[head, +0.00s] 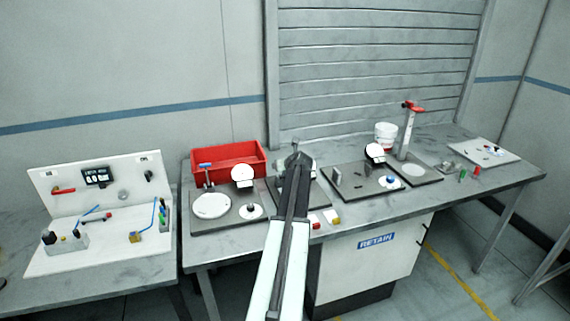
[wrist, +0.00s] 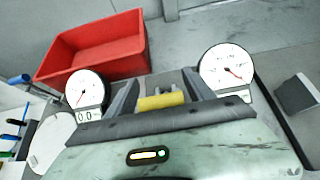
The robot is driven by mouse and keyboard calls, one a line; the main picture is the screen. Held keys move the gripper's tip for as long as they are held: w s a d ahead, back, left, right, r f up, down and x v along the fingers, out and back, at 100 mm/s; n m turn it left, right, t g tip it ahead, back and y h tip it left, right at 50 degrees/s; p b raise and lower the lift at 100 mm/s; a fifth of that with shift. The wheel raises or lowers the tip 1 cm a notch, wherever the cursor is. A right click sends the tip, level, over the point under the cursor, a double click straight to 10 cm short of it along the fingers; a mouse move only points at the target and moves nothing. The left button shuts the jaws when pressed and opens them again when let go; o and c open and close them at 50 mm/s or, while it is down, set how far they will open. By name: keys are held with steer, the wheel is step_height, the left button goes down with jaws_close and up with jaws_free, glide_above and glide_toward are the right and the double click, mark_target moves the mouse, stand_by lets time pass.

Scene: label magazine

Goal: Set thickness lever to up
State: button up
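My gripper (head: 298,158) is above the middle of the central bench in the head view. In the wrist view its two dark fingers (wrist: 160,88) stand apart with a gap between them. A yellow piece (wrist: 160,101) shows in the gap; I cannot tell whether it is part of the gripper or beyond it. Two gauges with white dials, a left gauge (wrist: 84,88) and a right gauge (wrist: 227,67), stand beyond the fingers. The left gauge also shows in the head view (head: 242,173). I cannot make out which part is the thickness lever or its position.
A red bin (head: 228,159) stands at the back, also in the wrist view (wrist: 98,48). A blue-handled post (head: 206,173) and white disc (head: 211,206) are left of the gripper. A white panel (head: 95,182) is farther left. A red-topped post (head: 407,130) stands right.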

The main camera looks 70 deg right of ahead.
steer(key=o, duration=0.3)
steer(key=shift+w+d+f, duration=0.1)
steer(key=shift+w+f, duration=0.1)
steer(key=shift+w, duration=0.05)
steer(key=p+v, duration=0.4)
steer(key=v, duration=0.4)
